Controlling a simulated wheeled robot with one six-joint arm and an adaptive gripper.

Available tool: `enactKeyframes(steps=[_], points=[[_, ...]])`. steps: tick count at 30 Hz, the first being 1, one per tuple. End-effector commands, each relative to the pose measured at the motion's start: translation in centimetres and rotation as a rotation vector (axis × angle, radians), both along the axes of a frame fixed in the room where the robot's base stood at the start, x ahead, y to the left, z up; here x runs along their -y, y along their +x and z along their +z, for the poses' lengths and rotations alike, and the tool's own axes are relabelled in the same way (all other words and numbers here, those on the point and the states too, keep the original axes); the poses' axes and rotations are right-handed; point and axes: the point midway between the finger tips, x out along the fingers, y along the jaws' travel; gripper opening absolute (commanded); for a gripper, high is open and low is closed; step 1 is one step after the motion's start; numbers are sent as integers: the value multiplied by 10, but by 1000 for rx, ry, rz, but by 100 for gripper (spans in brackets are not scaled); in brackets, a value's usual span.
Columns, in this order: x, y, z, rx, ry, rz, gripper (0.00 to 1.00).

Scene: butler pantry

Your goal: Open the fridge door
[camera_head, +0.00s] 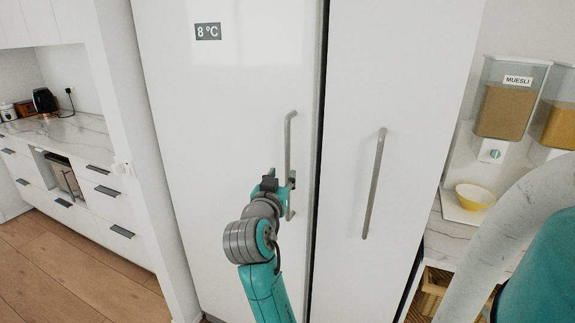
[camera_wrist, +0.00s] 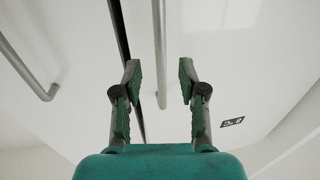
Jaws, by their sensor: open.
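The fridge door (camera_head: 230,120) is the white left panel with an "8 °C" display (camera_head: 208,31). It looks shut, with a dark gap along its right edge. Its vertical grey handle (camera_head: 289,140) is near that edge. My gripper (camera_head: 280,180) is at the lower part of this handle. In the wrist view my gripper (camera_wrist: 160,80) is open, and the handle (camera_wrist: 160,50) runs between its two green-padded fingers. No finger clearly touches the handle. The display (camera_wrist: 232,122) also shows in the wrist view.
A second white door (camera_head: 350,80) with its own grey handle (camera_head: 374,185) is just right of the gap. A counter with muesli dispensers (camera_head: 508,100) and a yellow bowl (camera_head: 474,196) stands at the right. Drawers (camera_head: 100,200) line the left. Wooden floor (camera_head: 80,265) is clear at lower left.

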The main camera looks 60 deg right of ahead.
Motion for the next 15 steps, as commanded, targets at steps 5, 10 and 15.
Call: enactKeyframes(steps=[5,10,15], points=[[33,8,0,-1,-1,-3,41],[56,15,0,-1,0,-1,41],[69,19,0,-2,-1,0,41]])
